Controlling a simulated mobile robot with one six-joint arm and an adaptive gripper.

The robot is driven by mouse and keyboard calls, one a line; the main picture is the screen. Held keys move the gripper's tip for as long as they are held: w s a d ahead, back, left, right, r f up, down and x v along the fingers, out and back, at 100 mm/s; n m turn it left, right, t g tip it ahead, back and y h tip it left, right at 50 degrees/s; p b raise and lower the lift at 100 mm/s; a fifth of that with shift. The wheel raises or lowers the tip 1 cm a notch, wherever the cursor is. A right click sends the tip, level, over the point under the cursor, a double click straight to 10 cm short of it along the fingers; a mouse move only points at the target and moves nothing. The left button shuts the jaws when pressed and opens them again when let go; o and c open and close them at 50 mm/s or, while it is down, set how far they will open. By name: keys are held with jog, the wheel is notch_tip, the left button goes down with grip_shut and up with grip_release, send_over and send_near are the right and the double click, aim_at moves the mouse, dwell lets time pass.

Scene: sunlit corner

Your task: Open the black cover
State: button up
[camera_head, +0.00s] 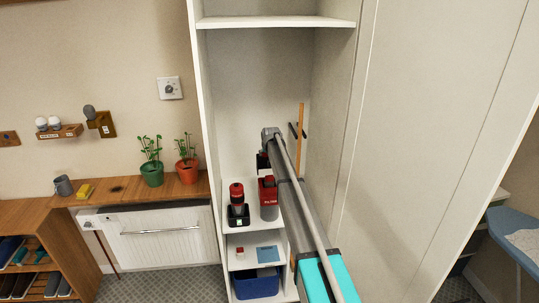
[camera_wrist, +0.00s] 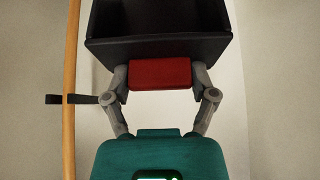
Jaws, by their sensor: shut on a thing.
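The black cover (camera_wrist: 160,22) fills the top of the wrist view as a dark, box-like shape with a raised rim. A red block (camera_wrist: 160,68) sits at its lower edge. My gripper (camera_wrist: 160,75) has one finger on each side of the red block and is shut on it. In the head view, a small dark part (camera_head: 262,162) shows beside my arm inside the tall cabinet; most of it is hidden behind the arm. My fingers are hidden there too. I cannot tell how far the cover is open.
A grey canister with a red top (camera_head: 268,192) and a red-and-black device (camera_head: 237,200) stand on the shelf left of my arm. A wooden stick (camera_head: 300,140) stands at right in the cabinet. A blue bin (camera_head: 256,283) sits below. The cabinet's side walls are close.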

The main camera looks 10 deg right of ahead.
jog(key=w+f+b, duration=0.1)
jog(key=w+b, duration=0.1)
jog(key=w, duration=0.4)
jog(key=shift+f, duration=0.4)
jog(key=shift+w, duration=0.1)
jog(key=o, duration=1)
jog(key=shift+c, duration=0.2)
jog(key=shift+o, duration=1.3)
jog(key=shift+w+f, duration=0.1)
jog(key=shift+f, duration=0.05)
